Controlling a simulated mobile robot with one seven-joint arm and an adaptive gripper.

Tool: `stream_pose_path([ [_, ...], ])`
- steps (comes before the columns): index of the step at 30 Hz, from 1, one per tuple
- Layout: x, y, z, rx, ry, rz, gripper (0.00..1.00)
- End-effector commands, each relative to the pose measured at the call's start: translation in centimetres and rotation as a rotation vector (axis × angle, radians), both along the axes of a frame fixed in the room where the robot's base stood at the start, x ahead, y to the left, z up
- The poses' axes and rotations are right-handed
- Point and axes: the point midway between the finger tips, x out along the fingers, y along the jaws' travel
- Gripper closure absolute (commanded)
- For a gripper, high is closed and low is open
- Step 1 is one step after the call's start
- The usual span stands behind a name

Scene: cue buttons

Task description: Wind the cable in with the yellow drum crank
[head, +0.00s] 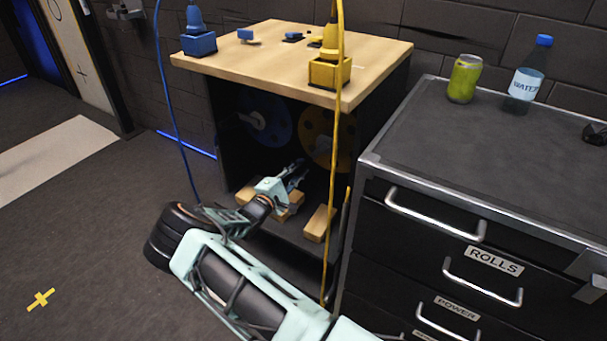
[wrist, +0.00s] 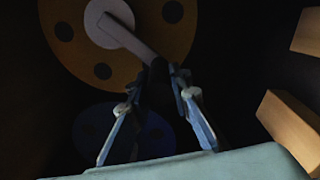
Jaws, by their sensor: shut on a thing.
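The yellow drum (head: 318,142) sits inside the dark cabinet under the wooden top, at its right. It fills the upper part of the wrist view (wrist: 75,52), where its pale crank (wrist: 137,40) runs from the hub down to the right. My gripper (head: 297,168) reaches into the cabinet in front of the drums. In the wrist view my gripper (wrist: 166,76) has its fingers closed around the dark crank handle at the crank's outer end; the grip itself is mostly in shadow. The yellow cable (head: 336,120) hangs down past the cabinet front.
A blue drum (head: 266,126) is to the left, with a blue cable (head: 171,115). Wooden blocks (head: 319,223) lie on the cabinet floor near my gripper. The wooden top (head: 275,60) is close above. A drawer chest (head: 480,150) with can and bottle stands right.

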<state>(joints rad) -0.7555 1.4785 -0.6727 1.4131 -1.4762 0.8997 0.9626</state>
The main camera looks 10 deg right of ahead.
Motion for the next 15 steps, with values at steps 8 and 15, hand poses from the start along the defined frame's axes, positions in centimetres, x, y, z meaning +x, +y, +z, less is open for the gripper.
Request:
stream_pose_path([
  [8, 0.73, 0.87, 0.85, 0.056, -0.062, 0.010, 1.00],
  [15, 0.81, 0.94, 1.01, 0.065, -0.073, 0.010, 1.00],
])
